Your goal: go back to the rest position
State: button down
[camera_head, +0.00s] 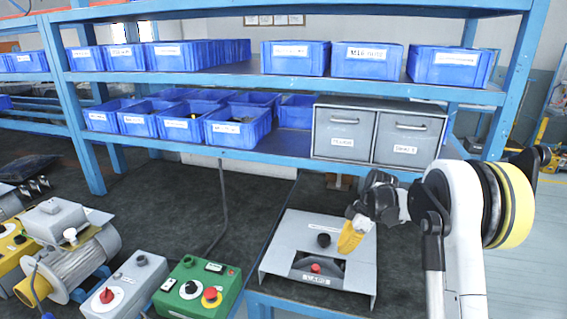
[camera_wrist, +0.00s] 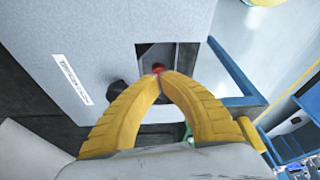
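My gripper (camera_head: 350,238) is over the right part of a grey sloped control box (camera_head: 287,232), its yellow fingers pointing down. In the wrist view the two yellow fingers of my gripper (camera_wrist: 163,76) meet at the tips, with nothing visible held between them. A red button (camera_wrist: 158,68) shows just beyond the tips; in the head view the red button (camera_head: 315,268) sits in the box's dark recess, apart from the fingers. A black knob (camera_head: 323,240) is on the box, left of my fingers. Whether the fingers touch the box cannot be told.
A blue shelf with blue bins (camera_head: 237,127) and grey drawers (camera_head: 375,133) stands behind. A green control box (camera_head: 199,289), a grey switch box (camera_head: 125,287) and a motor blower (camera_head: 80,262) stand on the left. Dark bench surface (camera_head: 265,205) lies clear between them and the shelf.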

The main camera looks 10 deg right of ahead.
jog(key=s+a+r+m+t+h, duration=0.1)
jog(key=s+a+r+m, duration=0.25)
jog(key=s+r, duration=0.4)
jog(key=s+a+r+m+t+h, duration=0.15)
jog(key=s+r+m, duration=0.25)
jog(key=s+r, duration=0.4)
jog(key=s+a+m+t+h, duration=0.1)
jog(key=s+m+t, duration=0.3)
jog(key=s, duration=1.3)
jog(key=shift+a+r+m, duration=0.4)
jog(key=shift+r+m, duration=0.05)
jog(key=shift+m, duration=1.7)
